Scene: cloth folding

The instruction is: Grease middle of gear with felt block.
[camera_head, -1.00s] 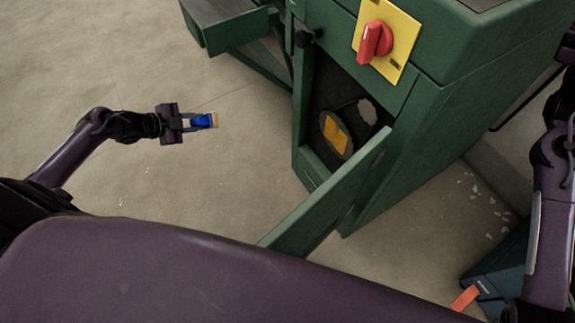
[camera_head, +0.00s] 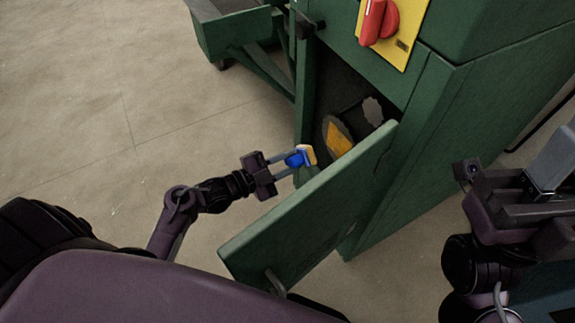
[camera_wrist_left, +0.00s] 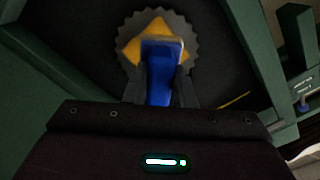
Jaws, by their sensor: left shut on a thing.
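The gear (camera_head: 339,137) is a grey toothed disc with a yellow-orange middle, inside the open green cabinet. A smaller grey gear (camera_head: 373,111) sits beside it. My left gripper (camera_head: 297,158) is shut on the felt block (camera_head: 308,155), a blue holder with a pale yellowish front, at the cabinet opening just left of the gear. In the left wrist view the blue block (camera_wrist_left: 162,75) covers the lower middle of the gear (camera_wrist_left: 183,28); I cannot tell whether they touch. My right gripper (camera_head: 535,215) is at the right, away from the cabinet; its finger state is unclear.
The green door (camera_head: 310,205) stands open in front of the cabinet, close to my left gripper. A red switch (camera_head: 378,20) on a yellow plate is above the opening. A green frame (camera_head: 235,35) stands at the upper left. The floor (camera_head: 80,120) at left is clear.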

